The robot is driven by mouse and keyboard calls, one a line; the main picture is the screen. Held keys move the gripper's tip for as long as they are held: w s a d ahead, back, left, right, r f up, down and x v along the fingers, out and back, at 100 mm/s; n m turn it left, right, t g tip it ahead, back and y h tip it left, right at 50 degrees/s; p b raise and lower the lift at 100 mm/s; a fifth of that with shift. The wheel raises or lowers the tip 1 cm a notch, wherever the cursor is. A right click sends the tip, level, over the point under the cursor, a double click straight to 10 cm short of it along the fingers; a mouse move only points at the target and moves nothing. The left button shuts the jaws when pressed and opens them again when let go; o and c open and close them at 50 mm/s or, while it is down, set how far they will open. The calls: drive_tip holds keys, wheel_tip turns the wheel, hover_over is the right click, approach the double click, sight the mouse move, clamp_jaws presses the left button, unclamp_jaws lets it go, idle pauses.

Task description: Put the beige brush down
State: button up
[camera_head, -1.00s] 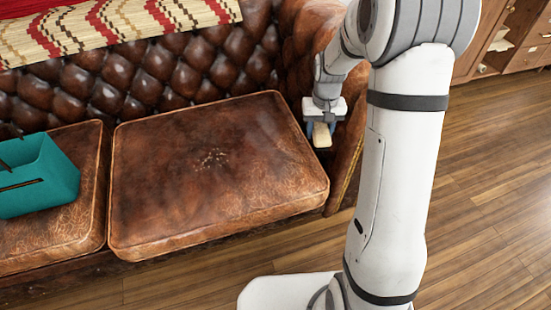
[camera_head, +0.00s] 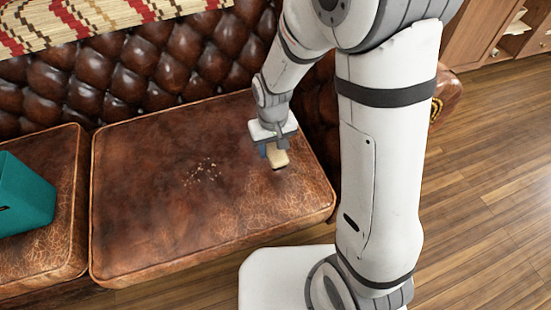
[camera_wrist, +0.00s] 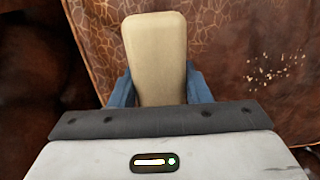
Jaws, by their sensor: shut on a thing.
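The beige brush (camera_head: 278,157) is held in my gripper (camera_head: 271,152) over the right part of the leather seat cushion (camera_head: 150,210). In the wrist view the brush (camera_wrist: 155,55) stands between the two blue fingers of my gripper (camera_wrist: 160,88), which are shut on it. Its broad beige back faces the camera; its underside is hidden. The brush looks close to the cushion, but I cannot tell whether it touches it.
Pale crumbs (camera_head: 204,172) lie on the cushion left of the brush; they also show in the wrist view (camera_wrist: 277,68). A teal box (camera_head: 24,195) sits on the left cushion. A patterned blanket (camera_head: 90,18) covers the backrest. The cushion's front is clear.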

sight(274, 144)
wheel_tip(274, 144, down, 8)
drive_tip(key=b, duration=0.2)
drive_tip(key=shift+b, duration=0.4)
drive_tip(key=shift+f, duration=0.1)
drive_tip(key=o, duration=1.1)
wheel_tip(274, 144, up, 12)
drive_tip(key=p, duration=0.4)
drive_tip(key=shift+d+r+p, duration=0.15)
drive_tip(key=shift+r+p, duration=0.1)
drive_tip(key=shift+p, duration=0.1)
drive_tip(key=s+d+r+m, duration=0.1)
drive_tip(key=s+d+r, duration=0.4)
drive_tip(key=s+d, duration=0.1)
drive_tip(key=s+d+r+m+t, duration=0.1)
drive_tip(key=s+d+r+m, duration=0.1)
drive_tip(key=s+d+r, duration=0.3)
drive_tip(key=shift+s+d+r, duration=0.35)
drive_tip(key=shift+d+r, duration=0.35)
drive_tip(key=shift+r, duration=0.1)
